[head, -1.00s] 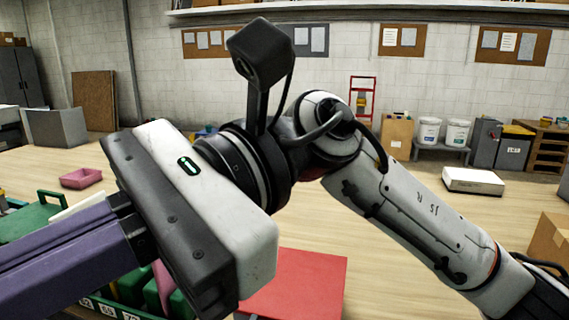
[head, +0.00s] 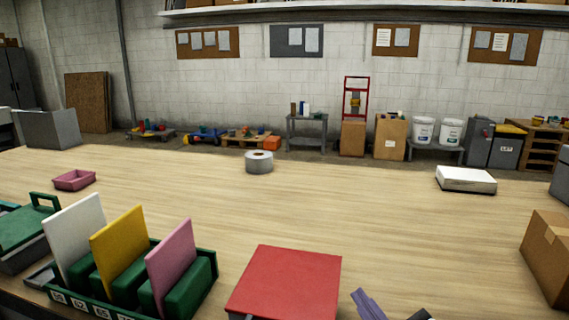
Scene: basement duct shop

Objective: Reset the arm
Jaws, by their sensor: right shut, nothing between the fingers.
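My right gripper (head: 367,303) shows only as purple fingers at the bottom edge, just right of a red box. Its fingers are shut with nothing between them. A small dark and white part of my right arm shows beside it at the bottom edge; the rest of the arm is out of frame. My left gripper is not in view.
The red box (head: 286,282) is near the front of the wooden table (head: 340,205). A green rack (head: 204,262) with white, yellow and pink panels stands left. A tape roll (head: 259,163), pink tray (head: 75,180), white box (head: 466,180) and cardboard box (head: 549,262) surround a clear middle.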

